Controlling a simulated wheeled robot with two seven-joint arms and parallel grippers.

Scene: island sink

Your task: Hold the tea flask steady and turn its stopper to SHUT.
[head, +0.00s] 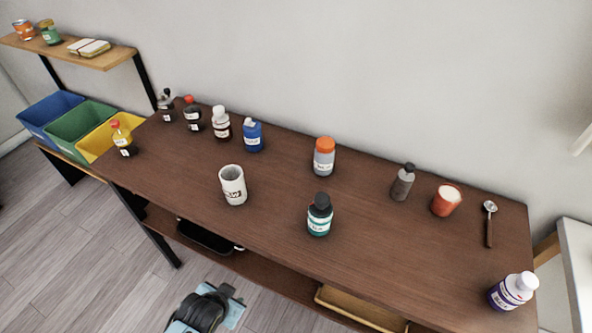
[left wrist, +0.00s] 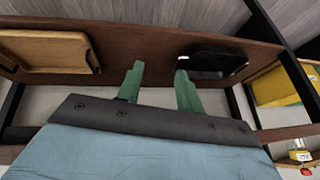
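Several bottles and flasks stand on the brown table, and their labels are too small to read, so I cannot tell for sure which is the tea flask. A teal flask with a black stopper (head: 319,215) stands upright near the middle front. A grey flask with an orange cap (head: 324,157) stands behind it. No stopper's setting can be read. My left gripper (left wrist: 160,86) shows in the left wrist view with its green fingers apart and nothing between them. It is away from every flask. My right gripper is in neither view.
A wooden tray (left wrist: 45,52) and a black tray (left wrist: 215,62) lie on the lower shelf.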

